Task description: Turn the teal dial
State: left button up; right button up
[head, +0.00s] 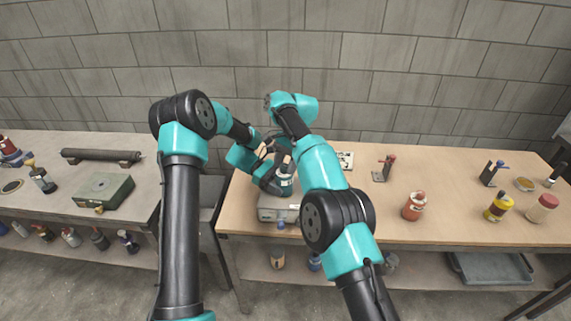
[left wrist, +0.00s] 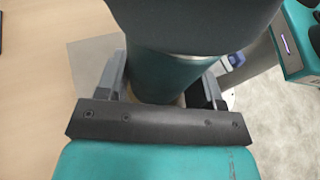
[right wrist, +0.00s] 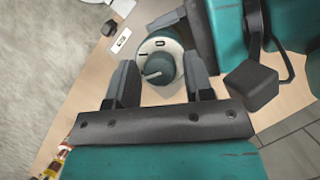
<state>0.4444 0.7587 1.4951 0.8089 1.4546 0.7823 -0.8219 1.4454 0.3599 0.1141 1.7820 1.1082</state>
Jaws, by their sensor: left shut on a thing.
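The teal dial (right wrist: 160,62) shows in the right wrist view, a round knob with a raised pointer and a white face ring behind it. My right gripper (right wrist: 159,66) is open, its fingers on either side of the dial with small gaps. In the left wrist view my left gripper (left wrist: 163,74) is shut on a teal round body (left wrist: 160,80) with a pale ring around it. A large dark shape hides the part above the ring. In the head view both grippers meet above a grey box (head: 268,213), and my arms partly hide the spot.
The wooden table (head: 455,225) has free room right of the arms. A red jar (head: 415,206), a yellow jar (head: 498,207) and a pink jar (head: 541,208) stand there. A green case (head: 103,190) lies on the left table. A gap separates the tables.

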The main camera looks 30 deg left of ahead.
jog(key=shift+o, duration=0.7)
jog(key=shift+m, duration=0.4)
jog(key=m+y, duration=0.1)
jog(key=m, duration=0.2)
jog(key=shift+d+t, duration=0.1)
jog(key=shift+t, duration=0.3)
jog(key=m+y, duration=0.1)
jog(key=m, duration=0.1)
jog(key=m+t+y, duration=0.1)
jog(key=m, duration=0.2)
jog(key=shift+s, duration=0.15)
jog(key=shift+d+r+m, duration=0.15)
jog(key=shift+r+m, duration=0.15)
jog(key=shift+r, duration=0.05)
jog(key=w+d+r+n, duration=0.1)
jog(key=w+d+r, duration=0.1)
jog(key=r, duration=0.8)
jog(key=shift+w+d+r, duration=0.25)
jog(key=shift+d+r, duration=0.15)
jog(key=shift+d, duration=0.2)
